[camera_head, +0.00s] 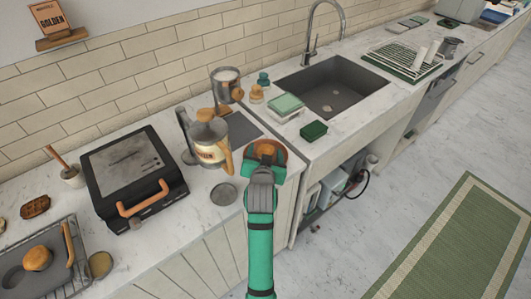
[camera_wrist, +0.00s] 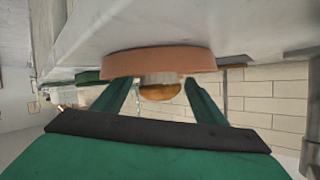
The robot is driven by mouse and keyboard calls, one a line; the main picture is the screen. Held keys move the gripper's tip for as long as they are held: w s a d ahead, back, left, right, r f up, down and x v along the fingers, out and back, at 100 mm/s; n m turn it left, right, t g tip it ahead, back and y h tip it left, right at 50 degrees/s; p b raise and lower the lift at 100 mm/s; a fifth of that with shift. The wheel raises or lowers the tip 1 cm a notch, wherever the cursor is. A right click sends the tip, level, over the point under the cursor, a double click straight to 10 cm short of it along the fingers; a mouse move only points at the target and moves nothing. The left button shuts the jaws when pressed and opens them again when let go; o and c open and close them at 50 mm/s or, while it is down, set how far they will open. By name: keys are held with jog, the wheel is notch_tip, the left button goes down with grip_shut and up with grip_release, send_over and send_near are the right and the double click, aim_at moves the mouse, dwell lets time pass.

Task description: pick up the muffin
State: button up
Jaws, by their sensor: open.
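The muffin (camera_head: 266,147), with a golden-brown top, sits on a round terracotta-brown plate (camera_head: 282,156) near the counter's front edge. The wrist view looks upside down; there the muffin (camera_wrist: 160,92) hangs under the plate (camera_wrist: 150,63), with a pale base and a brown top. My gripper (camera_head: 265,163) reaches in from the front, low over the plate. In the wrist view my gripper (camera_wrist: 160,84) is open, with one green finger on each side of the muffin. Contact between the fingers and the muffin cannot be made out.
A green sponge (camera_head: 313,130) lies to the right, before the sink (camera_head: 335,86). A black grill (camera_head: 130,170) and a tray with a bun-like item (camera_head: 37,258) are farther left.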

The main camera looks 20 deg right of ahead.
jog(key=shift+c, duration=0.5)
jog(key=c, duration=1)
